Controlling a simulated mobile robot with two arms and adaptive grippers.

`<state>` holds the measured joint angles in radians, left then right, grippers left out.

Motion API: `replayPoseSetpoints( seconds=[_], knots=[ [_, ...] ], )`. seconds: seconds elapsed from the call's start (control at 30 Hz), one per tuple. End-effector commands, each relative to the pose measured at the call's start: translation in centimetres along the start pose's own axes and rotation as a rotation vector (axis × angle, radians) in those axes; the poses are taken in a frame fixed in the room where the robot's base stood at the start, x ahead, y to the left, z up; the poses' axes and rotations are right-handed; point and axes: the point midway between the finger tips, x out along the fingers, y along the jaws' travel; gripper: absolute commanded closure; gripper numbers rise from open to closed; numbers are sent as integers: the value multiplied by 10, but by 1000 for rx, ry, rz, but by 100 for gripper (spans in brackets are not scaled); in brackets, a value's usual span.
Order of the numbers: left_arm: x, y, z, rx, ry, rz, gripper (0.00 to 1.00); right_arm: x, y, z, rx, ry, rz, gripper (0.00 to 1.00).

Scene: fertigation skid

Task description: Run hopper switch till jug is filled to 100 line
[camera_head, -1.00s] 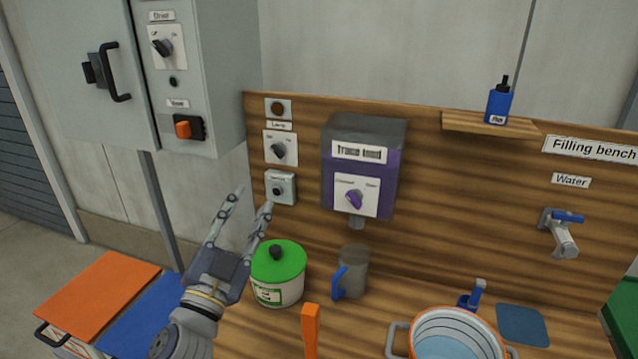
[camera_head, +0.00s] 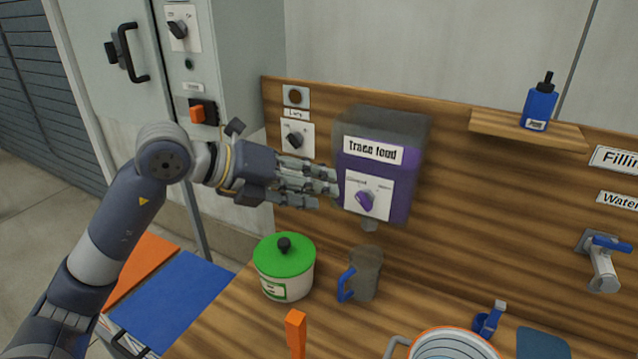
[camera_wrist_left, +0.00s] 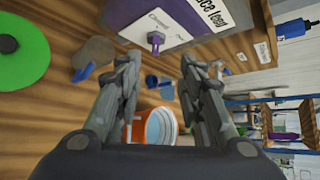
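The purple trace feed hopper (camera_head: 384,160) is on the wooden back panel, with a purple rotary switch (camera_head: 366,201) on its white plate. The switch also shows in the left wrist view (camera_wrist_left: 156,40), ahead of the fingers. A grey jug (camera_head: 367,274) with a blue handle stands on the bench below the hopper's spout. Its fill level and lines cannot be made out. My left gripper (camera_head: 335,187) is just left of the switch; in the left wrist view its fingers (camera_wrist_left: 160,68) are apart with nothing between them. My right gripper is not in view.
A white pot with a green lid (camera_head: 285,266) stands left of the jug. An orange-handled thing (camera_head: 296,332) and an orange-rimmed pot (camera_head: 452,340) are in front. A lamp switch (camera_head: 295,139) is behind my left gripper. A water tap (camera_head: 603,262) is at right.

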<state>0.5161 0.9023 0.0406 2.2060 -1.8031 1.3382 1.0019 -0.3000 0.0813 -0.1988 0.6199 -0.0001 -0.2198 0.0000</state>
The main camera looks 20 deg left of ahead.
Motion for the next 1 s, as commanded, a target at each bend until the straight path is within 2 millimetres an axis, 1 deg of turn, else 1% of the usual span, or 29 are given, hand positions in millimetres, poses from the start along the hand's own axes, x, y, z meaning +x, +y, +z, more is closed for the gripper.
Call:
replayPoseSetpoints(
  seconds=[0.07, 0.17, 0.27, 0.5, 0.6, 0.7, 0.83, 1.0],
  knots=[
    [0, 4, 4, -1, -7, 24, 64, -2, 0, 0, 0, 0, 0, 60],
    [8, 4, 4, -3, -6, 29, 64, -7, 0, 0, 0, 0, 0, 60],
    [24, 3, 4, -4, -2, 27, 64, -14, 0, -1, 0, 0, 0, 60],
    [68, 4, 4, -5, -3, 25, 64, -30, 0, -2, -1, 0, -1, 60],
    [83, 4, 4, -3, -4, 25, 64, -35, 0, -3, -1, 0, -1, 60],
    [95, 6, 4, -2, -5, 25, 64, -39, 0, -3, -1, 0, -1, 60],
    [103, 7, 3, -1, -5, 25, 64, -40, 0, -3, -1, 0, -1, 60],
    [106, 8, 3, 0, -6, 27, 64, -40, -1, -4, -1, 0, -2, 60]
  ],
)
